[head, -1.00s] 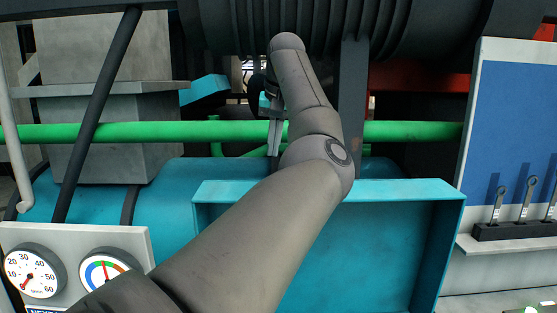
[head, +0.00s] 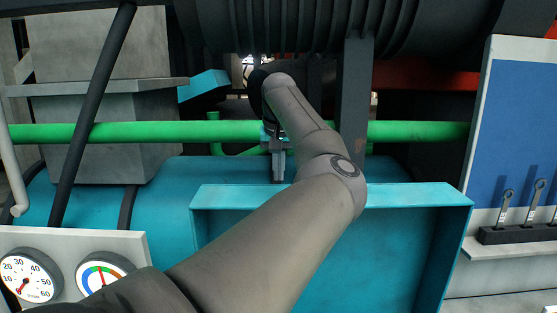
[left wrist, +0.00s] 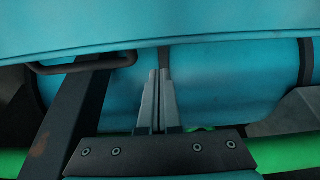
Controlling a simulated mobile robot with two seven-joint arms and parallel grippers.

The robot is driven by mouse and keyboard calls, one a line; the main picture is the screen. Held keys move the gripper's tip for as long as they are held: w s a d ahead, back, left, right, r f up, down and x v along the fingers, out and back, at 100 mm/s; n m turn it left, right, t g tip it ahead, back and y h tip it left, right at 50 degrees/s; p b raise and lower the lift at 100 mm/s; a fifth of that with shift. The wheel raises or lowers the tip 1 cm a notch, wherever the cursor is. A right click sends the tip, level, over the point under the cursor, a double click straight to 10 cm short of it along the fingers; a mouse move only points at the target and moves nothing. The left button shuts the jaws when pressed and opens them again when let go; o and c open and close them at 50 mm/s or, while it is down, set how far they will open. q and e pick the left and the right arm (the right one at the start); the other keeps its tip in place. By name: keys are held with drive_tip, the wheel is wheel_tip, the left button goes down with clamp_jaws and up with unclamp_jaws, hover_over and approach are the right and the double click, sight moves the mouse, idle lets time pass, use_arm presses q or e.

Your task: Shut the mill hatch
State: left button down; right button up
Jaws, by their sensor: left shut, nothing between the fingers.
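A teal panel with a raised rim (head: 420,196), which looks like the mill hatch, stands open in the middle of the head view. My left arm crosses in front of it. My left gripper (head: 278,178) points down just behind its top edge, shut and empty. In the left wrist view the shut fingers (left wrist: 160,75) point at a teal rounded surface (left wrist: 225,85). A large teal panel (left wrist: 160,25) fills the top there, with a dark bar handle (left wrist: 85,66) at its lower edge. I cannot tell whether the fingers touch anything. My right gripper is not in view.
A green pipe (head: 415,131) runs across behind the arm. A dark post (head: 354,100) stands right of the gripper, below a ribbed drum (head: 300,25).

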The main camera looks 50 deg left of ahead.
use_arm(q)
drive_tip(key=shift+s+d, duration=0.85)
drive_tip(key=shift+d, duration=0.25)
